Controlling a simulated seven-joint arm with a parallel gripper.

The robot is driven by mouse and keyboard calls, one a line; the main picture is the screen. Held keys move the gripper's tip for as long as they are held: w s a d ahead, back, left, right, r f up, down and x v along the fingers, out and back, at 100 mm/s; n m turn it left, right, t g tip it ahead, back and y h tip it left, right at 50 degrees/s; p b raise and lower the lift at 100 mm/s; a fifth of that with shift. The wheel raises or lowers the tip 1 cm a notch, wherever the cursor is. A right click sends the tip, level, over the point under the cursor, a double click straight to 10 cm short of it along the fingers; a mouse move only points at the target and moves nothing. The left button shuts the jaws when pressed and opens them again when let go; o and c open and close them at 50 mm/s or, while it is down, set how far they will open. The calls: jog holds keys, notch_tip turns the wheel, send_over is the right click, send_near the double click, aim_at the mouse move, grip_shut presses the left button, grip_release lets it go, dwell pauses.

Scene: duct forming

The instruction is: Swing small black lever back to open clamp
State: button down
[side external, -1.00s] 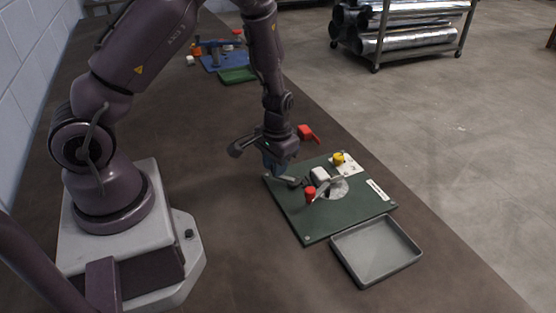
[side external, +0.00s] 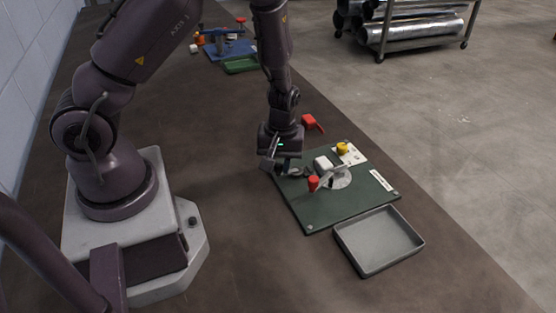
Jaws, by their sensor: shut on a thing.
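A dark green board (side external: 318,213) lies on the bench and carries a small clamp fixture. On it are a red knob (side external: 313,183), a pale block (side external: 323,163), a round metal disc (side external: 341,179) and a yellow knob (side external: 342,148). The small black lever (side external: 299,172) is at the board's left side, low beside the pale block. My gripper (side external: 281,167) points down at the board's left edge and is shut on the lever's end. The fingers and the grip itself are small and partly hidden.
A grey tray (side external: 378,240) sits against the board's front right edge. A red part (side external: 312,123) lies on the bench behind the board. A blue fixture (side external: 230,48) and a green tray (side external: 241,66) stand farther back. The bench in front is clear.

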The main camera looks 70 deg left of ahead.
aim_at(281, 166)
jog(key=shift+d, duration=0.15)
dwell(0.4)
jog(key=c, duration=1)
grip_release()
jog(key=r, duration=1.3)
jog(key=shift+w+d, duration=0.1)
jog(key=shift+w, duration=0.15)
jog(key=s+d+r+m+t, duration=0.2)
jog(key=s+r+m, duration=0.2)
jog(key=r, duration=0.2)
jog(key=s+d+r+m+t, duration=0.2)
jog(key=s+r+m, duration=0.2)
jog(key=r, duration=0.1)
jog(key=s+d+r+m+t, duration=0.2)
jog(key=s+r+m, duration=0.2)
jog(key=r, duration=0.2)
jog(key=shift+s+r, duration=0.1)
jog(key=shift+r, duration=0.25)
